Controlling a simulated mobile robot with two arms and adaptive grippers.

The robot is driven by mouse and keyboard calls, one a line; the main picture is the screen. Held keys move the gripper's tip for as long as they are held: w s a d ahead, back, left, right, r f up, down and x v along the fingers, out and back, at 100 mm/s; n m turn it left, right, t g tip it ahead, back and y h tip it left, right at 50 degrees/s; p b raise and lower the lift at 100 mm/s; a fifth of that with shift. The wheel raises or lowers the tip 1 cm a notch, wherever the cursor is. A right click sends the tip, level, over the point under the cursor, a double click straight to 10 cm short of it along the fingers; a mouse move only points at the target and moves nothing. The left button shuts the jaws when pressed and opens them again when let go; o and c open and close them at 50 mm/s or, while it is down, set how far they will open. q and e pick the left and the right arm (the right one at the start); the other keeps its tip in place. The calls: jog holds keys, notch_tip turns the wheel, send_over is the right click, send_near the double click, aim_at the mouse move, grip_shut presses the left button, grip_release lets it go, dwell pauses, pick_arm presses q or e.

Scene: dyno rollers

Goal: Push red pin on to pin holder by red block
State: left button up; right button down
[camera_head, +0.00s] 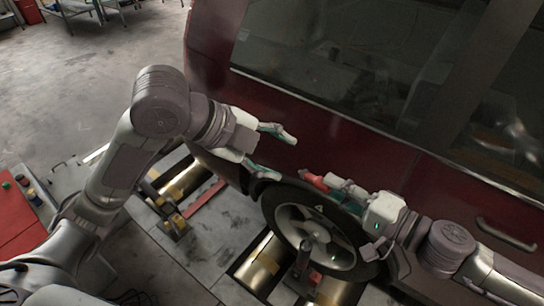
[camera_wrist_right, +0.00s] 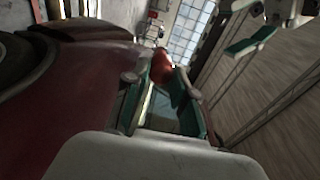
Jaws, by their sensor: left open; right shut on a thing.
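My right gripper (camera_head: 333,183) is shut on a red thing (camera_head: 314,180), held in front of the car above the wheel. It also shows between the teal fingers in the right wrist view (camera_wrist_right: 162,68). I cannot tell whether it is the task's pin or block. My left gripper (camera_head: 281,155) is open and empty, just left of the held red thing, its fingers pointing right. A small red block-like part (camera_head: 315,277) sits low by the wheel. A red bar (camera_head: 205,198) lies by the left roller. I cannot make out the pin holder.
The dark red car (camera_head: 300,125) fills the upper right, close behind both grippers. Its wheel (camera_head: 318,235) stands by metallic rollers (camera_head: 262,265). A red mat (camera_head: 18,225) with small coloured items lies at the far left. The floor at upper left is open.

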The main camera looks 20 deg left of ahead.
aim_at(315, 180)
pick_arm(q)
jog(key=shift+m, duration=0.6)
jog(key=x, duration=0.3)
jog(key=s+x, duration=0.1)
jog(key=x, duration=0.6)
jog(key=shift+d+f, duration=0.45)
jog(key=shift+f, duration=0.1)
grip_shut()
pick_arm(e)
jog(key=c, duration=0.9)
grip_release()
jog(key=shift+o, duration=0.2)
